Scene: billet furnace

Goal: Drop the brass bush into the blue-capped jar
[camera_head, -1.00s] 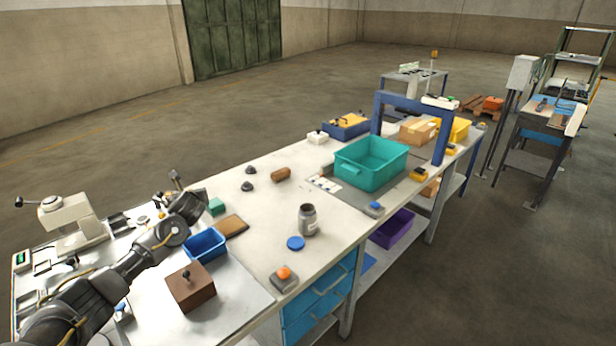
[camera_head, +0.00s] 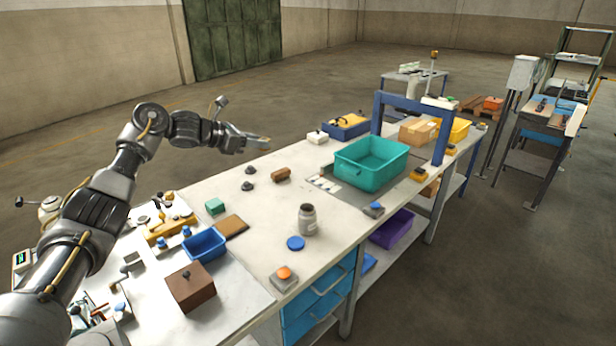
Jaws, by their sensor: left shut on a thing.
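The jar (camera_head: 308,222) stands upright and open on the white bench, a grey-white bottle with a dark mouth. A round blue cap (camera_head: 296,243) lies flat on the bench just left of and in front of it. My left gripper (camera_head: 257,141) is raised over the bench's far edge, up and left of the jar and well apart from it. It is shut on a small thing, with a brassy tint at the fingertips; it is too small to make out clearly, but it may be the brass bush. My right gripper is not in view.
Near the jar are a block with an orange knob (camera_head: 284,279), a brown box (camera_head: 190,287), a blue bin (camera_head: 205,245) and a teal crate (camera_head: 370,168). Dark knobs and a brown cylinder (camera_head: 281,174) lie farther back. The bench around the jar is mostly clear.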

